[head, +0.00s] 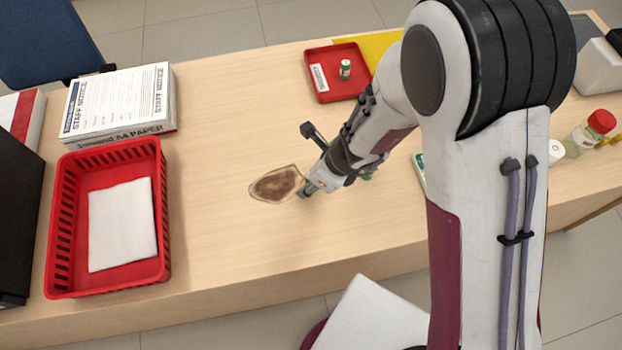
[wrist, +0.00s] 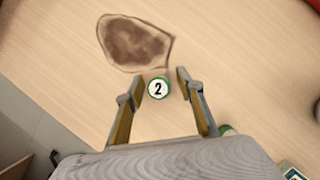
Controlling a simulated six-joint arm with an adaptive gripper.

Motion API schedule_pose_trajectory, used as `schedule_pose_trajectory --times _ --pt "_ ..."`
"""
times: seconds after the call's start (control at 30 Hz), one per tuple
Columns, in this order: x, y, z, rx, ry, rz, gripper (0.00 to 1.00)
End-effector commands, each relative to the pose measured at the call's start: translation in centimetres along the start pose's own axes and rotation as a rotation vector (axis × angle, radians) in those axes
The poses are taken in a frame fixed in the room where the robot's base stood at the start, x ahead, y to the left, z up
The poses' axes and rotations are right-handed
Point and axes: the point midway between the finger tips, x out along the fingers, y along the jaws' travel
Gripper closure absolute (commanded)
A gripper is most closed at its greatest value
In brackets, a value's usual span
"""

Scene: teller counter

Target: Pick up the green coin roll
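A green coin roll (wrist: 158,89) with a white end marked "2" shows end-on in the wrist view, apparently standing upright on the counter. My gripper (wrist: 160,83) is open, with one finger on each side of this roll. A gap shows between the roll and each finger. In the head view my gripper (head: 306,190) is low over the counter, beside a brown stain, and mostly hides the roll. Another small green and white roll (head: 345,69) stands in a red tray (head: 324,93) at the back.
The brown stain (head: 275,185) is flat on the counter (head: 230,110). A red basket (head: 66,220) holding white paper stands at left, near a paper pack (head: 120,100). A bottle with a red cap (head: 590,132) stands at right. The counter between basket and gripper is clear.

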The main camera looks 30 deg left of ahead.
Motion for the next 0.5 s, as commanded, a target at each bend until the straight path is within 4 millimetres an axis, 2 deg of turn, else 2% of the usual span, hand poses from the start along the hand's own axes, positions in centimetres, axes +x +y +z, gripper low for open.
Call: schedule_pose_trajectory --times 0.3,0.33,0.47,0.5 --pt "-0.01 0.01 0.01 0.000 0.000 0.000 0.62" --pt "-0.02 0.01 0.00 0.000 0.000 0.000 0.65" --pt "-0.02 0.01 0.00 0.000 0.000 0.000 0.99" --pt "-0.02 0.01 0.00 -0.001 0.000 0.000 1.00"
